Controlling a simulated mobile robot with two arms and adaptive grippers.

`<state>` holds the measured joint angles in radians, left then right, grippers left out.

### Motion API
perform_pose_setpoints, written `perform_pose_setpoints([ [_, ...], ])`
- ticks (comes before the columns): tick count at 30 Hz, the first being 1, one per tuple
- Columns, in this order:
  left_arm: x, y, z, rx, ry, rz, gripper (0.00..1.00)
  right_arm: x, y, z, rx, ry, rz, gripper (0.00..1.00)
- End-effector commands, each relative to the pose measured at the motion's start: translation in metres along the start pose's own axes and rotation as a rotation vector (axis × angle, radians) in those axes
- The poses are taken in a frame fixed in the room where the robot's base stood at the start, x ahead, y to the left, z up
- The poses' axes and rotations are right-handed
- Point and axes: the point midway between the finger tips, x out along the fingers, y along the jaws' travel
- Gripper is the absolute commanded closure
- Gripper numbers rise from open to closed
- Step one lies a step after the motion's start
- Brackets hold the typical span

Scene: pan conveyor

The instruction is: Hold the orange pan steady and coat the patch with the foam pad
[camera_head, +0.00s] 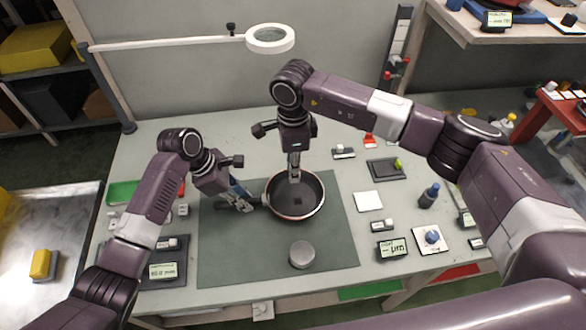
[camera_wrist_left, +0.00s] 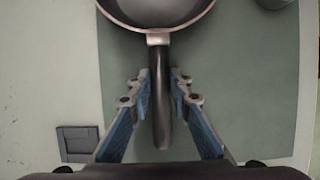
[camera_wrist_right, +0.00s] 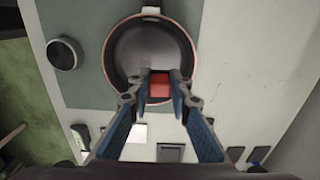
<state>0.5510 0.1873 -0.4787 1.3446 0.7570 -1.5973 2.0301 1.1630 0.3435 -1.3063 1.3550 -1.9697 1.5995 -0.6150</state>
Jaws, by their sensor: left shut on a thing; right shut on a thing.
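The pan (camera_head: 315,205) has a dark inside and a reddish-orange rim and sits on the green mat (camera_head: 232,265). My left gripper (camera_head: 246,203) is shut on its black handle (camera_wrist_left: 160,112), which runs between the fingers in the left wrist view. My right gripper (camera_head: 294,177) points down into the pan from above. It is shut on a small red block (camera_wrist_right: 159,87), apparently the foam pad, over the pan's inside. I cannot tell whether the pad touches the pan. A small darker square (camera_head: 298,201) shows on the pan floor; I cannot tell if it is the patch.
A grey round container (camera_head: 302,254) stands on the mat in front of the pan. A white square plate (camera_head: 368,201) and a dark tray (camera_head: 386,169) lie to the right. A ring magnifier (camera_head: 270,39) hangs behind.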

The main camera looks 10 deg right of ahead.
Motion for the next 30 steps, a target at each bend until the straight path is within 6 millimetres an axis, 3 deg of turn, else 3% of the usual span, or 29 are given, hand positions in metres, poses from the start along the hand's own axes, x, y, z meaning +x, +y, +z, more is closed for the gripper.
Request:
perform_pose_setpoints([
  [6, -0.001, 0.001, 0.001, 0.000, -0.002, 0.002, 1.00, 0.000, 0.000, 0.000, 0.000, 0.000, 0.000, 1.00],
  [7, -0.001, 0.001, 0.001, 0.001, -0.002, 0.002, 0.78, 0.000, 0.000, 0.000, 0.000, 0.000, 0.000, 1.00],
  [12, 0.000, 0.000, 0.001, 0.000, -0.002, 0.001, 0.61, 0.000, 0.000, 0.000, 0.000, 0.000, 0.000, 1.00],
  [23, -0.006, 0.001, 0.000, 0.000, -0.001, 0.002, 0.61, 0.000, 0.000, 0.000, -0.001, 0.000, 0.000, 1.00],
  [30, -0.050, 0.002, 0.001, 0.002, -0.002, 0.006, 0.61, 0.000, 0.000, 0.000, -0.001, 0.000, 0.000, 1.00],
])
